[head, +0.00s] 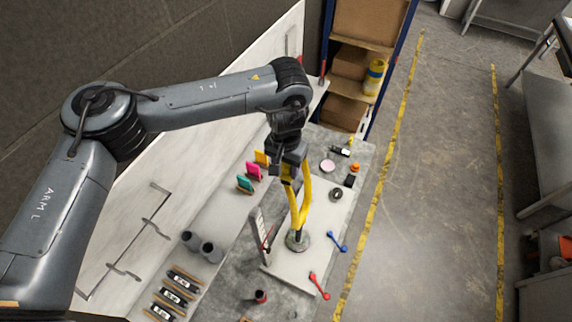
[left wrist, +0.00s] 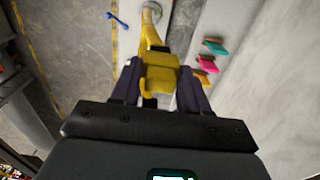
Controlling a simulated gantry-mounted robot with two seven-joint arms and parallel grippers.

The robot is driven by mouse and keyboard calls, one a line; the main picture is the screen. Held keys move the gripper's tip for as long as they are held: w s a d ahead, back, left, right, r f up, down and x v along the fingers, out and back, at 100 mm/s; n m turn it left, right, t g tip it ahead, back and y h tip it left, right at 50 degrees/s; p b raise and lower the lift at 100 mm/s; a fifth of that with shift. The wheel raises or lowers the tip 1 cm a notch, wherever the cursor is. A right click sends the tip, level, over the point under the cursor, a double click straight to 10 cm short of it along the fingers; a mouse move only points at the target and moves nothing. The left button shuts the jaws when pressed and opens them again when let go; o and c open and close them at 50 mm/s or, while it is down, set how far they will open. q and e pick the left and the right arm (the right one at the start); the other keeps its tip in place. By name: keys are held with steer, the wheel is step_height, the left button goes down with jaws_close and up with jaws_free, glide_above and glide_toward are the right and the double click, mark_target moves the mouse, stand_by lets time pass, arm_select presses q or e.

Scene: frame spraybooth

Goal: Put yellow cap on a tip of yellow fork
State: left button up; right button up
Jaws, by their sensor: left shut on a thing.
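The yellow fork (head: 305,205) stands upright, its two prongs pointing up from a round grey base (head: 297,241) on a pale board. My left gripper (head: 289,172) is over the top of the fork, by its left prong in the head view. In the left wrist view my left gripper (left wrist: 160,88) is shut on the yellow cap (left wrist: 161,76), a blocky yellow piece between the fingers. The fork (left wrist: 149,34) shows just beyond the cap. I cannot tell whether the cap touches the prong tip. My right gripper is not in view.
A blue wrench (head: 337,241), a red wrench (head: 319,286) and a black ring (head: 336,194) lie near the fork. Yellow, pink (head: 253,171) and teal pieces stand on the ledge left of it. Grey cups (head: 211,252) and several brushes are nearer. A shelf rack stands behind.

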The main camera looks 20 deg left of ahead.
arm_select(q)
steer(key=shift+f+b, duration=0.35)
steer(key=shift+f, duration=0.65)
steer(key=o, duration=1.1)
